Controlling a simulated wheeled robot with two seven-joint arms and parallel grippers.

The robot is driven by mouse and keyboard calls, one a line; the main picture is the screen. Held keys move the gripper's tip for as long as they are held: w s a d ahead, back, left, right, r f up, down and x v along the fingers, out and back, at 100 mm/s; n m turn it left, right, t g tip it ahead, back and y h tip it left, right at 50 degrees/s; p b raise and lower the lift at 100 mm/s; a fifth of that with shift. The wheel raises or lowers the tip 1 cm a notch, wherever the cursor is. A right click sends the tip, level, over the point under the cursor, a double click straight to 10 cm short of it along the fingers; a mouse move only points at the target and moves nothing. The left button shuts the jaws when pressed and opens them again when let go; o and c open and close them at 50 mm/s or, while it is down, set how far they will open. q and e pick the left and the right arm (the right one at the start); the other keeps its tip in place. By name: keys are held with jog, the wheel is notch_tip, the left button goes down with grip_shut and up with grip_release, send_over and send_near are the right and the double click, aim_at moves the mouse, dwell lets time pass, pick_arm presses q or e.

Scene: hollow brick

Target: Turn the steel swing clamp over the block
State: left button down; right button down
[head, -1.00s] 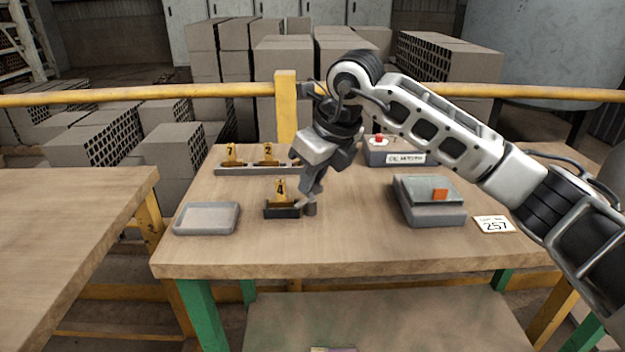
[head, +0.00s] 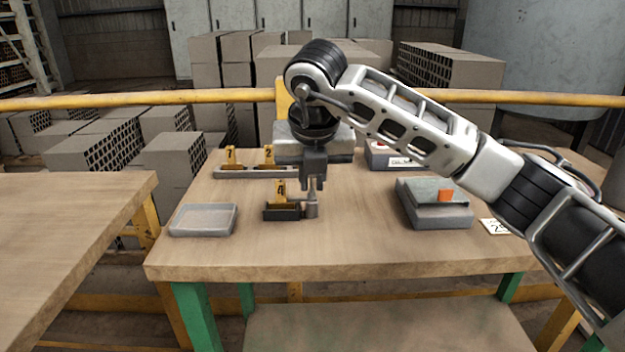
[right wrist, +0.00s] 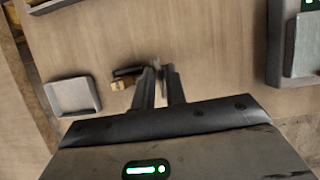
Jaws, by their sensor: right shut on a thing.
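A dark holder (head: 271,216) stands on the table with an orange block tagged 4 (head: 279,194) upright in it. The steel swing clamp (head: 311,209) is a short grey post close against the holder's right end. My right gripper (head: 314,188) points straight down over the clamp and is shut on its upper part. The fingers hide most of the clamp's arm, so I cannot tell its exact direction. The right wrist view shows the fingertips (right wrist: 159,70) closed together just right of the orange block (right wrist: 121,83). My left gripper is not in view.
An empty grey tray (head: 203,219) lies to the left. A rack with blocks tagged 7 and 2 (head: 250,172) stands behind. A grey box with an orange piece (head: 436,207) sits to the right. The table front (head: 330,250) is clear.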

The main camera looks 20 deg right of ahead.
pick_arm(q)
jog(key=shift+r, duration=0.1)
pick_arm(e)
jog(key=shift+m, duration=0.3)
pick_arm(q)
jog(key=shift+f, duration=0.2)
pick_arm(e)
jog(key=c, duration=1.6)
grip_release()
pick_arm(q)
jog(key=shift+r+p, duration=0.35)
jog(key=shift+p, duration=0.3)
pick_arm(e)
jog(key=shift+a+v, duration=0.2)
jog(key=shift+v, duration=7.8)
jog(key=shift+s+f, duration=0.1)
